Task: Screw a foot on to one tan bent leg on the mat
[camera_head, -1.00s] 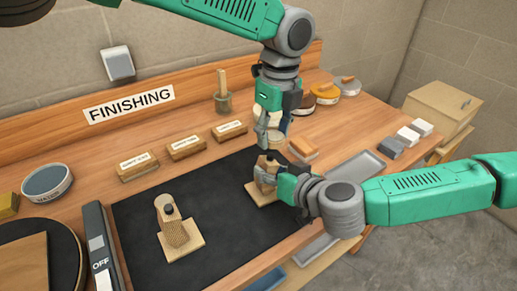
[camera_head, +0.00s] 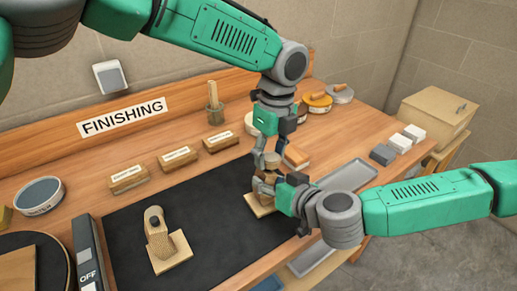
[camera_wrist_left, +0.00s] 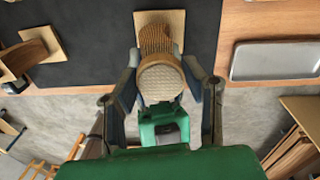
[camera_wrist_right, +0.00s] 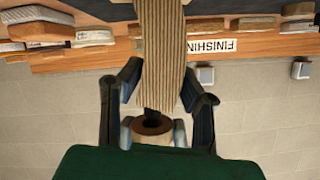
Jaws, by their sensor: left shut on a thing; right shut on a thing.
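Two tan bent legs stand on the dark mat (camera_head: 125,262), each on a square tan base. The left leg (camera_head: 160,241) stands free, with a dark round part at its upper end. The right leg stands under my grippers and shows its ribbed side in the right wrist view (camera_wrist_right: 163,45). My right gripper (camera_head: 270,186) is shut on this leg. My left gripper (camera_head: 266,166) is shut on a round foot (camera_wrist_left: 160,80) above the leg's upper end. A black stem (camera_wrist_right: 152,113) shows between leg and foot. Whether its thread is engaged, I cannot tell.
A grey switch box marked OFF (camera_head: 88,255) borders the mat's left side. Labelled wooden blocks (camera_head: 175,158) line the back. A metal tray (camera_head: 349,174) lies right of the mat. The mat's middle is clear.

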